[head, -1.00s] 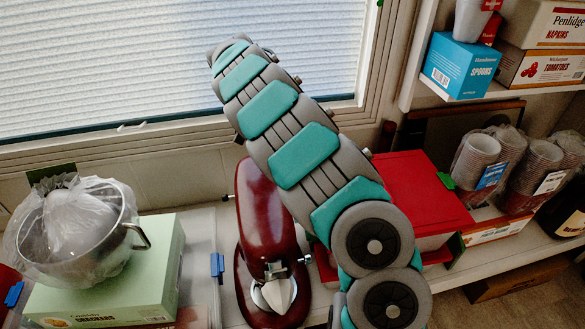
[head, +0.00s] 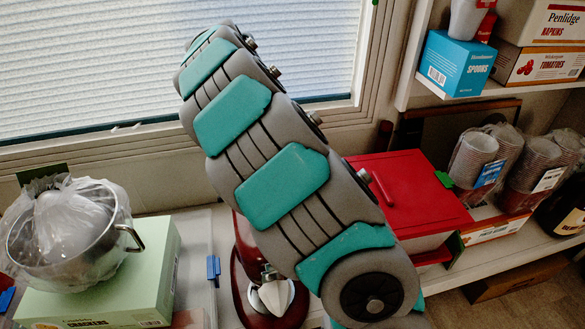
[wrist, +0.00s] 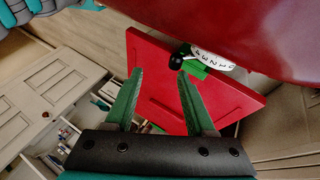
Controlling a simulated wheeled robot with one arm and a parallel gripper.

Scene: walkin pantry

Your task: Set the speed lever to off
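The dark red stand mixer (head: 243,250) stands on the shelf in the head view, mostly hidden behind my arm. In the wrist view the mixer's glossy body (wrist: 250,25) fills the upper right. A white numbered dial (wrist: 213,61) shows on its underside edge, with a black-knobbed speed lever (wrist: 178,60) at the dial's left end. My gripper (wrist: 160,73) is open and empty, with its two green fingers apart. In the picture the lever knob is just above the right fingertip; I cannot tell whether they touch. My gripper is hidden in the head view.
A red box (head: 410,190) is right of the mixer. A metal bowl (head: 70,240) wrapped in plastic sits on a green crackers box (head: 120,290) at left. Stacked cups (head: 472,158) stand at right. A window (head: 150,60) is behind.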

